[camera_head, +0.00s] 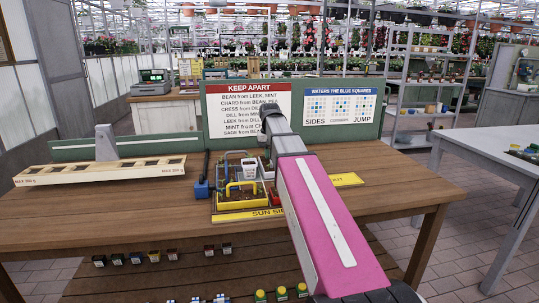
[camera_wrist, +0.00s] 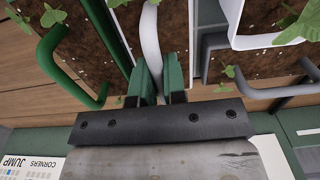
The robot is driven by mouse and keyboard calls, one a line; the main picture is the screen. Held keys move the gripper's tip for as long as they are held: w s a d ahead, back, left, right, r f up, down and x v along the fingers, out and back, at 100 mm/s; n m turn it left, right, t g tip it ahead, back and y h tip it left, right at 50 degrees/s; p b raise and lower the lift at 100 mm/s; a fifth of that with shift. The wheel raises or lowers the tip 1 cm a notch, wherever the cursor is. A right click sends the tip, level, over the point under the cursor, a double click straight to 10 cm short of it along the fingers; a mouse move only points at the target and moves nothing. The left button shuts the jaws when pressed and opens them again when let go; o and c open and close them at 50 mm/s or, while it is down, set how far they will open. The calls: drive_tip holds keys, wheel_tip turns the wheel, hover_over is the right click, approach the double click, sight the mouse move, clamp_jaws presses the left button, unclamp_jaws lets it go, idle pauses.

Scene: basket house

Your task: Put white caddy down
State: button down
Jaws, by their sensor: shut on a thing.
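In the wrist view the green fingertips of my gripper (camera_wrist: 156,85) are closed on a curved white handle (camera_wrist: 151,40), taken as that of the white caddy. Soil shows on either side of the handle. A white-rimmed box with soil and seedlings (camera_wrist: 236,40) is at the upper right; I cannot tell whether it joins the handle. In the head view a small white container (camera_head: 249,167) shows among the planters, just left of my arm. My gripper is hidden behind my arm there. The clearance under the held caddy cannot be told.
A green handle (camera_wrist: 55,58) and a grey handle (camera_wrist: 268,92) flank the gripper closely. A long slotted wooden tray (camera_head: 98,172) lies at left. A sign board (camera_head: 388,137) stands behind.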

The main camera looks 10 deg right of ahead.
drive_tip(key=shift+f, duration=0.1)
drive_tip(key=c, duration=1.2)
unclamp_jaws()
wheel_tip(320, 180, up, 12)
drive_tip(key=shift+r, duration=0.15)
